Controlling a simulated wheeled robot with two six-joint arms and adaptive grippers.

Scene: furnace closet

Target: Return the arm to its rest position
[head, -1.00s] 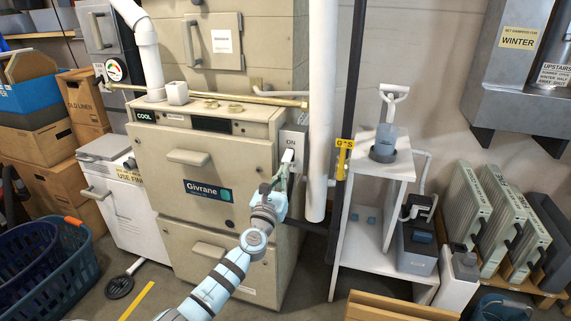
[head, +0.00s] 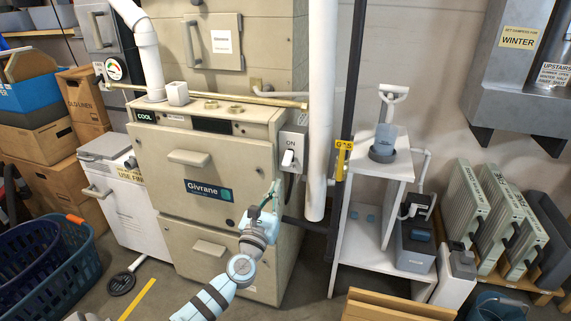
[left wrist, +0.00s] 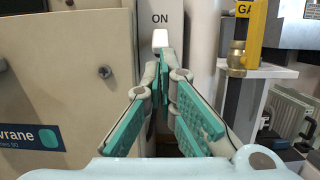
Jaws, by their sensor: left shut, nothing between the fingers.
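My left gripper (head: 272,192) is in front of the lower right side of the beige Givrane furnace (head: 165,192), below the grey switch box (head: 292,145). In the left wrist view its green-padded fingers (left wrist: 164,85) come together at the tips with nothing between them. The white switch lever (head: 288,158) is apart from the fingers in the head view, under the word ON. It also shows just beyond the fingertips in the left wrist view (left wrist: 160,39). My right gripper is not in view.
A white pipe (head: 322,110) and a dark gas pipe (head: 351,75) with a yellow tag stand right of the switch box. A white shelf stand (head: 372,230) is further right. Blue baskets (head: 60,265) stand at lower left. A wooden piece (head: 395,306) lies at the bottom.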

